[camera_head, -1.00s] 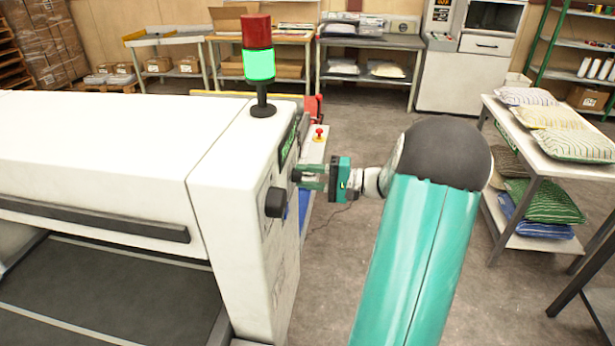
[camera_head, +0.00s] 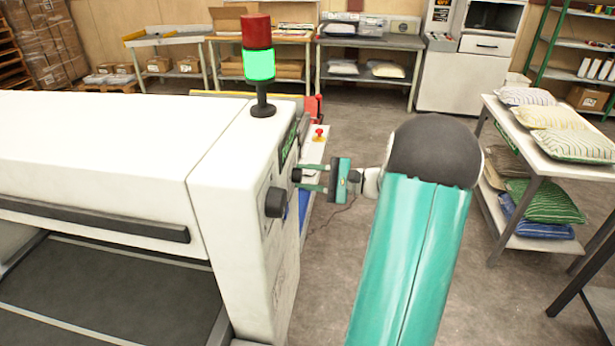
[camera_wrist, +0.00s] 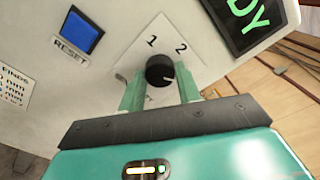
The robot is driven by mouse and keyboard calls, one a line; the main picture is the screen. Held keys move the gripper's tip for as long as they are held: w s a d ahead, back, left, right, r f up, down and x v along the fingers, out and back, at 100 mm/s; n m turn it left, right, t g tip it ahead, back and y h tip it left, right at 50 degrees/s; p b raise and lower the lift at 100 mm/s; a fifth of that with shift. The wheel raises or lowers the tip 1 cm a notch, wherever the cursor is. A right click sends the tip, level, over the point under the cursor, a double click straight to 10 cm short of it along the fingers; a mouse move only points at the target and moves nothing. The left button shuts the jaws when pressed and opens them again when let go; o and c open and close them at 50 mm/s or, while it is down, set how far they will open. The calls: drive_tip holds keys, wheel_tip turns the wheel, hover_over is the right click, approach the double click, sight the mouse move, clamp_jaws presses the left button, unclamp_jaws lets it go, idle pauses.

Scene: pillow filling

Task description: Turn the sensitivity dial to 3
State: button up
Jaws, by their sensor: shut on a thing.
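The sensitivity dial is a small black knob (camera_wrist: 160,70) on a white plate in the wrist view, with printed 1 and 2 above it. A short pale mark shows on the right, lower part of its face. No 3 is visible; my right finger covers part of the plate. My gripper (camera_wrist: 160,86) has one green finger on each side of the dial and is shut on it. In the head view my gripper (camera_head: 301,182) reaches the right-hand panel of the white machine (camera_head: 235,190), where the dial (camera_head: 296,174) shows small and dark.
A blue RESET button (camera_wrist: 80,33) and a green-lettered display (camera_wrist: 245,14) flank the dial. A larger black knob (camera_head: 276,202) sits nearby on the panel. A red stop button (camera_head: 319,132) is behind. A pillow table (camera_head: 538,158) stands at right, with open floor between.

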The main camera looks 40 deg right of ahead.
drive_tip(key=o, duration=1)
drive_tip(key=shift+w, duration=0.1)
drive_tip(key=shift+c, duration=0.2)
drive_tip(key=v, duration=1.4)
